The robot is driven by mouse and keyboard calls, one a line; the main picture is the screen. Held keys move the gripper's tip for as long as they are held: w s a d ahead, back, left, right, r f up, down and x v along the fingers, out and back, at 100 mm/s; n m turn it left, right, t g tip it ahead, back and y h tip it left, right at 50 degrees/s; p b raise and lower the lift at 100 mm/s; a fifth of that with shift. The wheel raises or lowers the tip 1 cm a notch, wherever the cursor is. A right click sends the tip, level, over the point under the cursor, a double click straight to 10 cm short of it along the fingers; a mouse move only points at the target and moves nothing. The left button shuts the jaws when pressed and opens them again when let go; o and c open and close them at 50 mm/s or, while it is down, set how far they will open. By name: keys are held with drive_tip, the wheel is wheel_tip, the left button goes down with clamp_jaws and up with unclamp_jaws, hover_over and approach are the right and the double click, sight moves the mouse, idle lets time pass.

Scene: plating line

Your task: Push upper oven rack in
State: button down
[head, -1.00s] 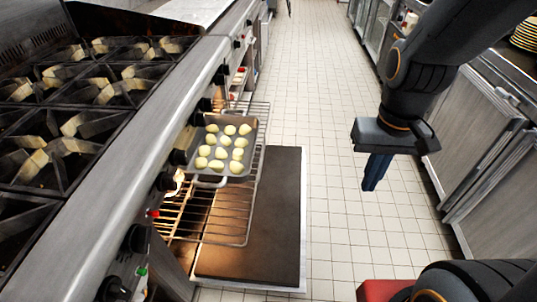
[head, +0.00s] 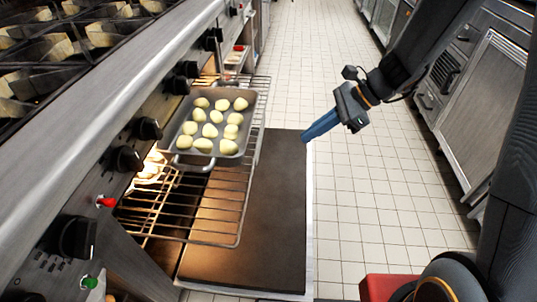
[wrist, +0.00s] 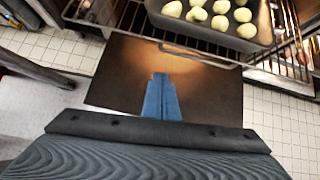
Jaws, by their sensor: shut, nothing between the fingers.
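The upper oven rack (head: 241,215) is a wire rack pulled out of the oven over the lowered door. It also shows in the wrist view (wrist: 190,47). A metal tray (head: 206,152) of pale round pieces rests on it. The oven door (head: 277,215) lies open and flat below, dark inside. My gripper (head: 305,138), with blue fingers, is shut and empty to the right of the rack, near the door's outer edge. In the wrist view my gripper (wrist: 160,76) points toward the rack's front bar, with a gap between them. The rack's inner end is hidden by the oven front.
The stove front with black knobs (head: 126,159) and a red switch (head: 107,202) runs along the left. Burner grates (head: 60,45) are above it. The tiled floor (head: 350,210) to the right is clear. Steel cabinets (head: 485,100) stand at far right.

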drive_tip(key=w+a+f+m+b, duration=0.1)
drive_tip(key=w+a+f+b, duration=0.1)
drive_tip(key=a+f, duration=0.6)
drive_tip(key=shift+w+a+t+y+b, duration=0.15)
drive_tip(key=shift+a+t+y+b, duration=0.2)
drive_tip(key=shift+a, duration=1.45)
